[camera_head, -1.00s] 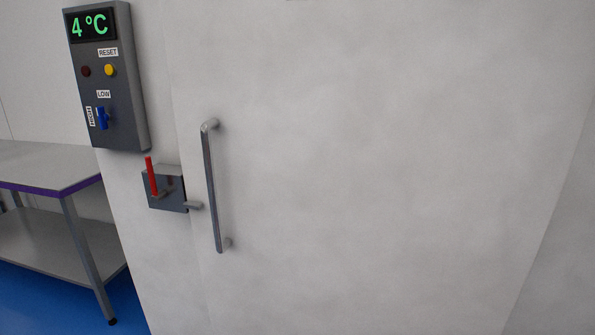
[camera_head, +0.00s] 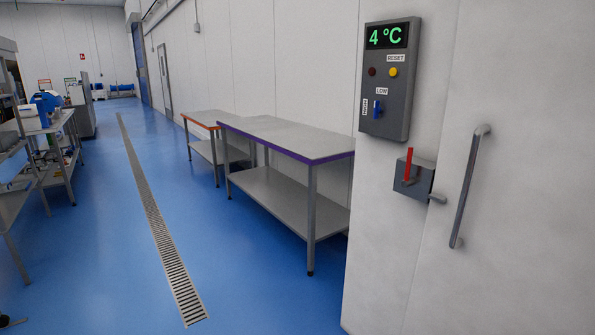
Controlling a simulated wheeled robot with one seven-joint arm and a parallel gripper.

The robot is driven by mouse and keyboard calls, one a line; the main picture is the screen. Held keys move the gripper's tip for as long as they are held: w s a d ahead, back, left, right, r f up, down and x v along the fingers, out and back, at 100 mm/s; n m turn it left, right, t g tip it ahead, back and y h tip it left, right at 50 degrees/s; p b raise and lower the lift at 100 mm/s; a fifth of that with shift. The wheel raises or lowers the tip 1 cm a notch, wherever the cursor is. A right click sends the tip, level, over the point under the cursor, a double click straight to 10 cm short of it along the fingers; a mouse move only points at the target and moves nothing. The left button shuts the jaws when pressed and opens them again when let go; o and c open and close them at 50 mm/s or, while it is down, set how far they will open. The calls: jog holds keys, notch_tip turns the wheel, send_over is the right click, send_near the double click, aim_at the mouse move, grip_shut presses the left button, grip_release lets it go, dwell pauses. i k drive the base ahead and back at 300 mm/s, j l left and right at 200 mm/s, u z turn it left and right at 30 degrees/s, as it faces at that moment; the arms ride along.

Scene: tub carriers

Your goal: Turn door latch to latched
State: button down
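The door latch is a dark grey box (camera_head: 414,178) on the white wall at the right, left of the door's edge. Its red lever (camera_head: 408,165) points upward, close to vertical. A short grey bolt (camera_head: 437,199) sticks out from the box toward the door. The white door (camera_head: 530,200) carries a long grey bar handle (camera_head: 466,187) and looks flush with the wall. My gripper is not in view.
A control panel (camera_head: 391,80) reading 4 °C hangs above the latch. A steel table with a purple edge (camera_head: 290,140) stands left of it, an orange-edged table (camera_head: 203,119) behind. Shelving (camera_head: 50,140) lines the left. The blue floor with a drain grate (camera_head: 160,235) is clear between.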

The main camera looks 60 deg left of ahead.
aim_at(407, 181)
jog(key=j+u, duration=0.1)
jog(key=u, duration=1.65)
jog(key=i+j+u, duration=0.1)
jog(key=i+j, duration=0.15)
jog(key=i, duration=0.15)
jog(key=i+j+u, duration=0.15)
jog(key=i, duration=0.3)
